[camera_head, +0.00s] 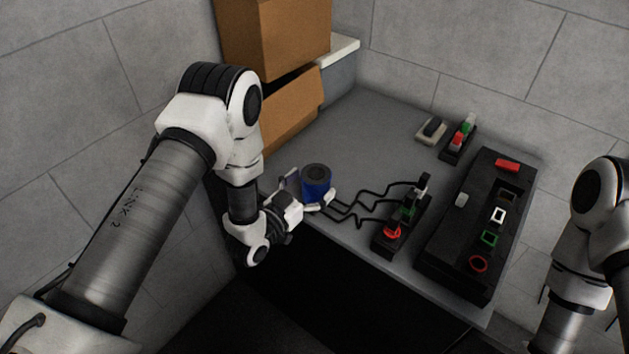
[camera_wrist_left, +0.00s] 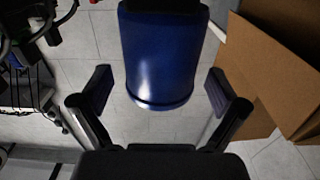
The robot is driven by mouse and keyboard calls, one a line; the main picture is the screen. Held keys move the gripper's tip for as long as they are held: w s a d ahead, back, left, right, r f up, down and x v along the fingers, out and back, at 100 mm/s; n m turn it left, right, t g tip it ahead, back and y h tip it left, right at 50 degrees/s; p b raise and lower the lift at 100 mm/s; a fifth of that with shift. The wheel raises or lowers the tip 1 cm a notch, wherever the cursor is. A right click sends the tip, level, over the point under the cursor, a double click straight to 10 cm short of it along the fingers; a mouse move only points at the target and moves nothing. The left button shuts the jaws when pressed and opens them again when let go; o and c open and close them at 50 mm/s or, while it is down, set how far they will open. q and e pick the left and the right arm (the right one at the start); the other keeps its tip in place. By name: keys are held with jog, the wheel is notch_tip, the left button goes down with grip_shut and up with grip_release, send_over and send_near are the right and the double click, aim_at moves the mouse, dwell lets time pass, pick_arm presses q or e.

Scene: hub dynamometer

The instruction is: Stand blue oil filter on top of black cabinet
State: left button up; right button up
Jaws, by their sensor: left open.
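The blue oil filter (camera_head: 317,187) stands upright on the grey worktop near its left front edge, with a dark top. In the left wrist view the blue oil filter (camera_wrist_left: 160,55) lies between the two fingers, with a gap on each side. My left gripper (camera_head: 307,192) is open around it, one finger to each side. The left gripper's fingers also show in the wrist view (camera_wrist_left: 160,93). My right arm is at the right edge; its gripper is out of view. I cannot tell for sure which thing is the black cabinet.
A long black box (camera_head: 476,225) with coloured square and round parts lies on the grey worktop (camera_head: 375,130). A black strip (camera_head: 402,220) with a red button and cables is close right of the filter. Cardboard boxes (camera_head: 275,40) stand behind left. The worktop's back middle is clear.

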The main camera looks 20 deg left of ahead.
pick_arm(q)
jog(key=b+v, duration=0.2)
jog(key=v, duration=0.4)
jog(key=shift+s+a+r, duration=0.1)
jog(key=shift+s+r, duration=0.05)
jog(key=shift+s, duration=0.25)
jog(key=s+a+f+n+g+y, duration=0.3)
jog(key=s+f+g+y, duration=0.2)
jog(key=s+f+g, duration=0.8)
jog(key=s+f, duration=0.5)
jog(key=f, duration=0.2)
jog(key=shift+s+a+f, duration=0.2)
jog(key=s+g, duration=0.1)
jog(key=s, duration=0.2)
jog(key=s+a+n+g, duration=0.1)
jog(key=s, duration=0.2)
jog(key=s+f+g+y, duration=0.1)
jog(key=s+g, duration=0.1)
jog(key=s, duration=0.1)
jog(key=shift+s+a+f+n, duration=0.15)
jog(key=shift+n, duration=0.15)
jog(key=shift+c, duration=0.2)
